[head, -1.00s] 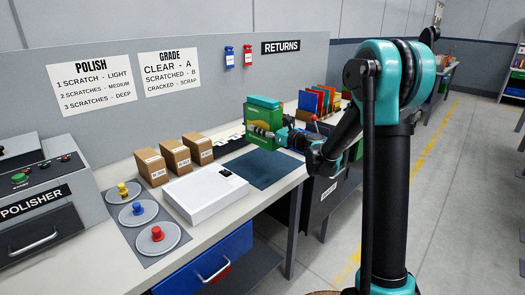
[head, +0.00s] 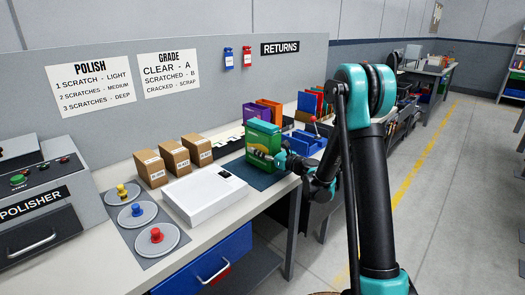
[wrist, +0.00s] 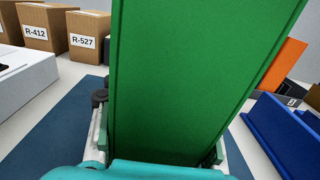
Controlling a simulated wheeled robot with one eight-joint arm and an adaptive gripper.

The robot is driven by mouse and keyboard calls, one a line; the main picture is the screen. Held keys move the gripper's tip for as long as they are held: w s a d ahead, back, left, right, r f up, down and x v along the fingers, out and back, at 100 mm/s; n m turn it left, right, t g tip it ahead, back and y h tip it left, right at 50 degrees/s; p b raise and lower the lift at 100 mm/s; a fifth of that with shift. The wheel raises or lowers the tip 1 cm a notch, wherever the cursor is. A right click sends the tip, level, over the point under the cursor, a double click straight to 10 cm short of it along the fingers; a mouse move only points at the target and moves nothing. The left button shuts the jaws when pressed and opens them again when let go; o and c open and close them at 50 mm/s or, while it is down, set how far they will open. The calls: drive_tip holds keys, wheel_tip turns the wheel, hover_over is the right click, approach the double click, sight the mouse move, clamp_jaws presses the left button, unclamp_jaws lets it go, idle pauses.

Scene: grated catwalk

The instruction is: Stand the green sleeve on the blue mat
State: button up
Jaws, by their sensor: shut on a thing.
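The green sleeve (head: 262,135) is upright, or close to it, over the blue mat (head: 258,180). My gripper (head: 270,157) is shut on the lower part of the sleeve from the right. In the wrist view the sleeve (wrist: 195,65) fills the middle between the fingers (wrist: 160,150), with the mat (wrist: 58,135) showing beside and below it. The sleeve's bottom edge is hidden by my gripper in the wrist view. I cannot tell whether it touches the mat or hangs just above it.
A white box (head: 204,196) stands left of the mat, with several brown cartons (head: 176,158) behind it. A blue tray (head: 305,143) is close on the right. Purple and orange sleeves (head: 262,110) stand behind. The bench front edge is near the mat.

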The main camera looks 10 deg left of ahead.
drive_tip(key=shift+f, duration=0.15)
drive_tip(key=o, duration=1.2)
